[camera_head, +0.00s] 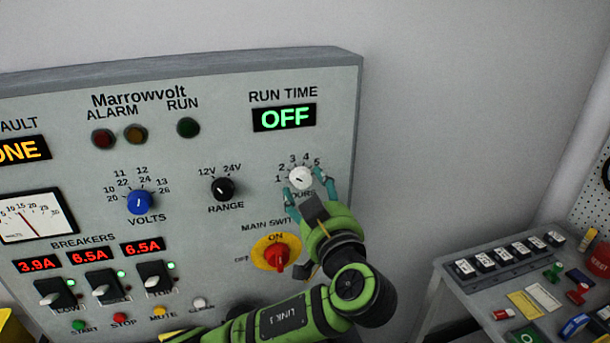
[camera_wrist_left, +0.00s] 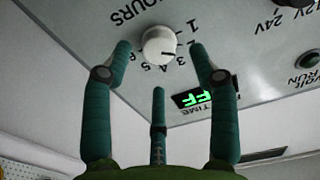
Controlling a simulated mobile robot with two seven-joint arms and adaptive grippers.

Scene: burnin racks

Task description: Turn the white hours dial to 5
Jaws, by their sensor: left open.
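The white hours dial (camera_head: 300,178) is a small round knob on the grey panel, with a scale of numbers around its upper side. It also shows in the left wrist view (camera_wrist_left: 158,46), upside down; I cannot tell for sure which number it points to. My left gripper (camera_head: 311,188) is open, with its teal fingers on either side of the dial. In the wrist view the left gripper's fingertips (camera_wrist_left: 161,48) stand apart from the knob, with a gap on each side. A third finger shows below the dial. The RUN TIME display (camera_head: 285,117) reads OFF. My right gripper is not in view.
The red main switch (camera_head: 276,257) on its yellow plate sits just below and left of my gripper. The black range knob (camera_head: 223,188) and blue volts knob (camera_head: 139,202) are to the left. A side table (camera_head: 448,272) with small parts stands at the right.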

